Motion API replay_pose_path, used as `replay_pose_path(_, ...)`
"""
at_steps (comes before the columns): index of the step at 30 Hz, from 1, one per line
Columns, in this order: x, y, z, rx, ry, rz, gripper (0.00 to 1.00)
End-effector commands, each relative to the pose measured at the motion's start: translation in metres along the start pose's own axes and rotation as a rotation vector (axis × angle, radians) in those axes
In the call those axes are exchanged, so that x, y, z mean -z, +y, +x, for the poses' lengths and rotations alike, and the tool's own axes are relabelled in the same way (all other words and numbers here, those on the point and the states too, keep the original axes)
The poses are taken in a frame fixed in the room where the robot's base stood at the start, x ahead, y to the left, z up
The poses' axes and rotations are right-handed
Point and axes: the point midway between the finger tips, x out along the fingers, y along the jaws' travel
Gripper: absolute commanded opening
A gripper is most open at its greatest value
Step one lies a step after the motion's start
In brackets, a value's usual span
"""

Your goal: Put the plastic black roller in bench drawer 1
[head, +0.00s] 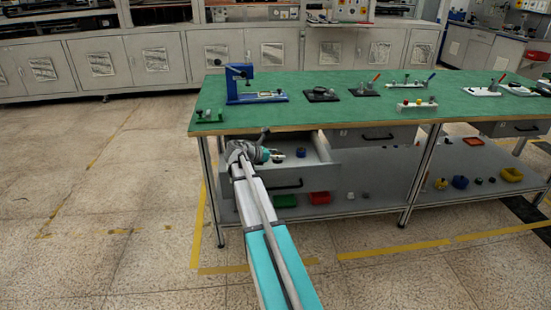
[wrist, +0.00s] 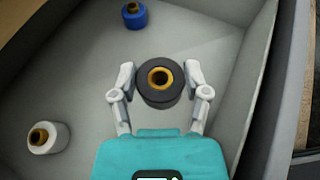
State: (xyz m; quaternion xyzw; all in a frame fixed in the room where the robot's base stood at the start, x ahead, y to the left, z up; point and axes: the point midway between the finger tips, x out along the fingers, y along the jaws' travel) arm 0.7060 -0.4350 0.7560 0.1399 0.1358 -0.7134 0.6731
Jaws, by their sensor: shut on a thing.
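The black roller (wrist: 160,99), with a brass-coloured hollow core, is upright between the two fingers of my gripper (wrist: 159,76) in the wrist view. My gripper is shut on its sides. The roller is over the grey floor of an open drawer (wrist: 75,75); I cannot tell whether it touches the floor. In the head view this is the pulled-out drawer (head: 288,184) at the left end of the green-topped bench, and my gripper (head: 275,155) reaches into it. The roller cannot be made out clearly there. No number on this drawer can be read.
A blue roller (wrist: 134,15) lies at the drawer's far side and a white roller (wrist: 48,138) at its left. The bench top (head: 330,110) carries several fixtures. A closed drawer (head: 375,136) is to the right. Bins stand on the lower shelf (head: 360,195). The floor at left is clear.

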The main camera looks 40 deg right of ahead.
Motion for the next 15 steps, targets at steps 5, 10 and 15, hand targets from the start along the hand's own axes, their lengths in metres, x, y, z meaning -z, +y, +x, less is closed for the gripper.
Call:
replay_pose_path(5,-0.0005,0.0001,-0.0003,0.0,0.0,0.0,0.12)
replay_pose_path(10,0.003,0.0001,0.0011,0.0,0.0,0.0,0.12)
replay_pose_path(15,0.0064,0.0001,0.0025,0.0,0.0,0.0,0.12)
